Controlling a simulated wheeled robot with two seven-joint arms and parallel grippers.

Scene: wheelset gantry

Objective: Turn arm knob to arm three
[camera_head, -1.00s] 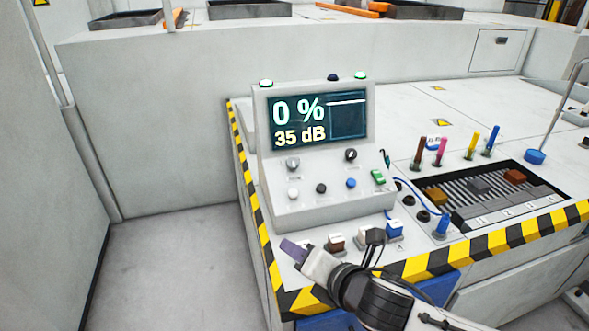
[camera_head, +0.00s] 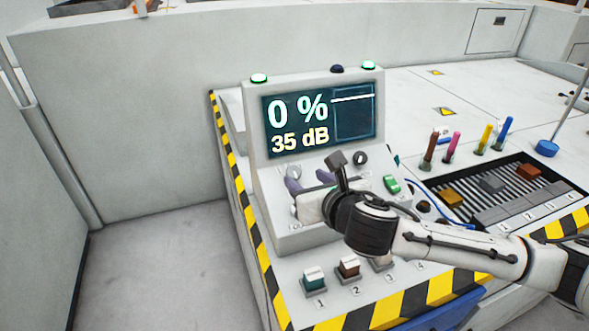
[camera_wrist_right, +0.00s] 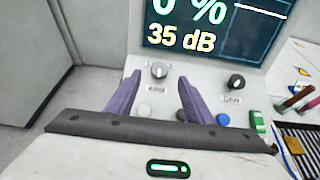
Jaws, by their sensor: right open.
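The control box (camera_head: 258,208) has a screen (camera_head: 318,118) reading 0 % and 35 dB. Its panel carries a light grey knob (camera_head: 294,172) at left and a dark knob (camera_head: 360,158) at right. In the right wrist view the grey knob (camera_wrist_right: 158,70) and the dark knob (camera_wrist_right: 236,82) both show. My right gripper (camera_head: 309,181) is open and empty over the panel. In the wrist view its purple fingers (camera_wrist_right: 153,97) are spread, with the grey knob ahead between them, apparently untouched.
A blue button (camera_wrist_right: 222,118) and a green switch (camera_head: 391,184) sit on the panel. Coloured pens (camera_head: 453,144) and a slotted tray (camera_head: 462,205) lie right. Floor at left is clear.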

